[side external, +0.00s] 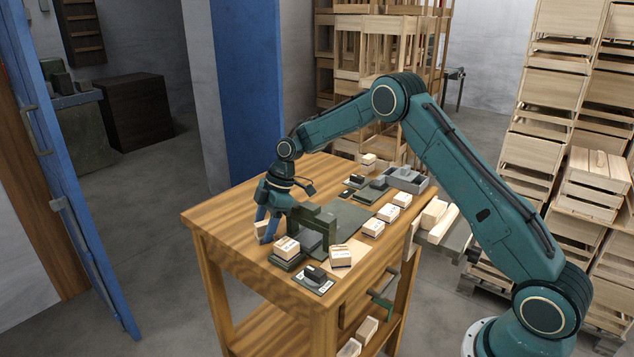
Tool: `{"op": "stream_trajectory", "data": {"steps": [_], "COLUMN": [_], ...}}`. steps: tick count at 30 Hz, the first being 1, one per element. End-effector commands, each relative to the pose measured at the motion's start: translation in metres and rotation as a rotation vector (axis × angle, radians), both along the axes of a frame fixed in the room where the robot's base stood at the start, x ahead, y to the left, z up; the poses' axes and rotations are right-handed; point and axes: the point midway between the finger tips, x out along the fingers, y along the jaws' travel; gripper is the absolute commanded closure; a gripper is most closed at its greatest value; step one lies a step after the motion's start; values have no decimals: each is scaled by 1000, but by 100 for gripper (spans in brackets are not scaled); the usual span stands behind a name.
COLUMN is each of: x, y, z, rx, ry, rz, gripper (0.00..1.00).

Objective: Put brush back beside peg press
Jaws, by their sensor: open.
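The peg press (325,217) appears to be the dark green frame standing on the wooden workbench, near its left part. My gripper (267,228) is open, pointing down just left of the press, with its fingers low over the bench. A small pale block (263,236) shows at the fingers; I cannot tell whether it is between or behind them. I cannot pick out the brush with certainty. A small dark block (315,273) lies on a grey labelled plate at the bench's front corner; I cannot tell what it is.
Pale labelled blocks (286,248) and (340,257) stand close in front of the press. More blocks, a dark pad and a grey tray (407,180) fill the bench's right side. The bench's left end (222,213) is bare.

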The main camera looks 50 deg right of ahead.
Motion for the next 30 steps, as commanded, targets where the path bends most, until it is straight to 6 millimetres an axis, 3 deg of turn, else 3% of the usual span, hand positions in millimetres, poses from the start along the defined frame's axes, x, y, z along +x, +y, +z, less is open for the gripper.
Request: {"op": "stream_trajectory", "data": {"steps": [21,30], "x": [-14,-17], "y": [-36,-40], "z": [94,105], "rx": [0,-1], "ry": [-3,-1], "rz": [0,1], "gripper": [48,48]}}
